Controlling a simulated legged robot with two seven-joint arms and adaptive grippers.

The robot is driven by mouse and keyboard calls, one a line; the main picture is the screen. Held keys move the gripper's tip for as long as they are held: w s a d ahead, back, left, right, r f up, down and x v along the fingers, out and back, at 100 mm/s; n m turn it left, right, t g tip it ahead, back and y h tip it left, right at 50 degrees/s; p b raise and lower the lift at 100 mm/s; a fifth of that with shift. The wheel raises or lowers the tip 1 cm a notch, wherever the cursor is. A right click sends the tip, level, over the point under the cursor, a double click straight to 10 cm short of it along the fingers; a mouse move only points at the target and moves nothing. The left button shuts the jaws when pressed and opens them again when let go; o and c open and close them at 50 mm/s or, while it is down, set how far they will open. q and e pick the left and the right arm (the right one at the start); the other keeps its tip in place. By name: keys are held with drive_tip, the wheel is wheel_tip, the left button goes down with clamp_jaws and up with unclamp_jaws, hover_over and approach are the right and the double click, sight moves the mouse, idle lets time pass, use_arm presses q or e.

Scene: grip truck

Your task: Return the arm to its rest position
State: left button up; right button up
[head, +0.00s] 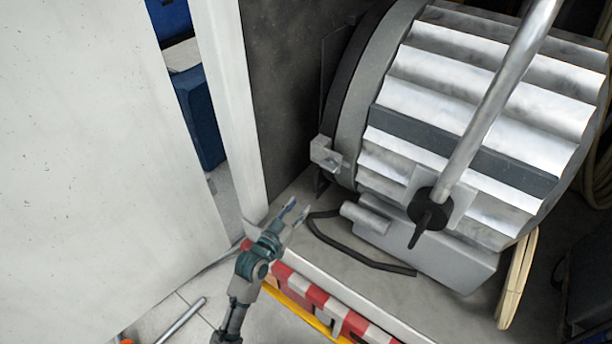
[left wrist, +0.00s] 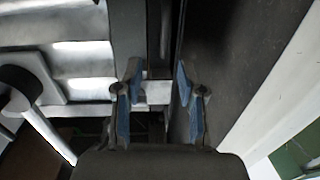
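My left gripper (head: 292,212) is at the lower middle of the head view, over the edge of the truck bed with the red-and-white striped strip. In the left wrist view its two blue-padded fingers (left wrist: 158,98) stand wide apart, with nothing between them. Past the fingers is a small grey bracket on the drum's side. The ribbed metal drum (head: 470,110) stands to the right of the gripper, apart from it. My right gripper is in neither view.
A red-and-white striped edge (head: 318,297) runs along the truck bed. A large white panel (head: 90,150) fills the left. A slanted metal pole (head: 495,100) crosses in front of the drum. A black hose (head: 350,250) lies on the bed.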

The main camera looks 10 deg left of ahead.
use_arm(q)
drive_tip(key=shift+d, duration=0.15)
drive_tip(key=s+a+f+g+y, duration=0.2)
drive_tip(key=s+f+g, duration=0.4)
drive_tip(key=s+f, duration=0.65)
drive_tip(key=s+a+f+n+g+y, duration=0.1)
drive_tip(key=s+a+f+g+y, duration=0.2)
drive_tip(key=s+f, duration=0.45)
drive_tip(key=s+a+f+n+g+y, duration=0.15)
drive_tip(key=s+f+g, duration=0.3)
drive_tip(key=s, duration=0.65)
wheel_tip(320, 180, down, 26)
drive_tip(key=s+g+b, duration=0.1)
drive_tip(key=s+b, duration=0.1)
drive_tip(key=s+a+f+b, duration=0.1)
drive_tip(key=s+a+f, duration=0.1)
drive_tip(key=s+f, duration=0.6)
drive_tip(key=s+a+f+g+b, duration=0.1)
drive_tip(key=s+f, duration=0.8)
drive_tip(key=f, duration=0.1)
drive_tip(key=shift+s+a+f+m, duration=0.3)
drive_tip(key=shift+a+m, duration=0.1)
drive_tip(key=shift+m, duration=0.05)
drive_tip(key=shift+g, duration=0.25)
